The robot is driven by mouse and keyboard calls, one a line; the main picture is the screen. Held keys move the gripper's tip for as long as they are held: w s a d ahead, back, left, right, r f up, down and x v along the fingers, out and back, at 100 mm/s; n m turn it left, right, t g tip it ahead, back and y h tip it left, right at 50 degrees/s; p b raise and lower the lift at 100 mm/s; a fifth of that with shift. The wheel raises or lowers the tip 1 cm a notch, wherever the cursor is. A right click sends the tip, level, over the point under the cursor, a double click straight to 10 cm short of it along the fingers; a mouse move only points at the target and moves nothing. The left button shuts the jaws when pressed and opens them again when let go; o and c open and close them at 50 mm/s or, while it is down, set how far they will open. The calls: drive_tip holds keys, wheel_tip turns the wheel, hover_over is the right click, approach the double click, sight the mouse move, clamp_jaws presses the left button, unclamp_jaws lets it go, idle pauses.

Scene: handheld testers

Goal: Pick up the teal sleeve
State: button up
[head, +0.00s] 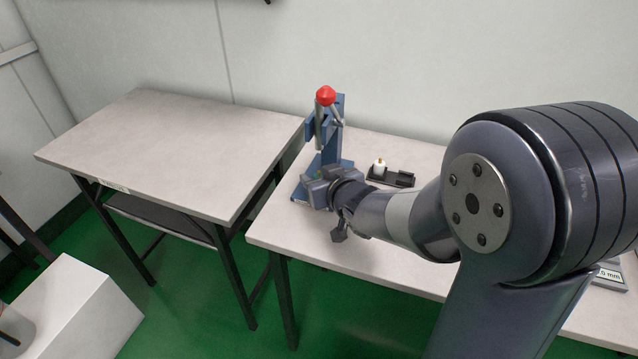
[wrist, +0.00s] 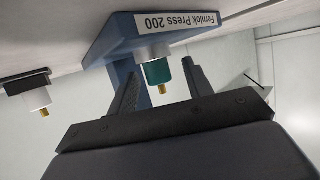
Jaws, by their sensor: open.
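That view is inverted, with the press label upside down. My gripper (wrist: 161,69) is open, one finger on each side of the sleeve in the picture, with gaps visible on both sides. I cannot tell whether the fingertips reach as deep as the sleeve. In the head view my gripper (head: 316,190) is low at the foot of the press (head: 329,148), and the sleeve is hidden there.
A black holder (head: 404,179) with a white brass-tipped piece (head: 379,168) stands right of the press; the white piece also shows in the wrist view (wrist: 37,99). The press has a red knob (head: 326,95). A clear second table (head: 170,145) stands left, across a gap.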

drive_tip(key=shift+w+a+f, duration=0.1)
drive_tip(key=shift+w+f, duration=0.05)
drive_tip(key=shift+w, duration=0.1)
drive_tip(key=shift+c, duration=0.2)
clamp_jaws()
idle(0.3)
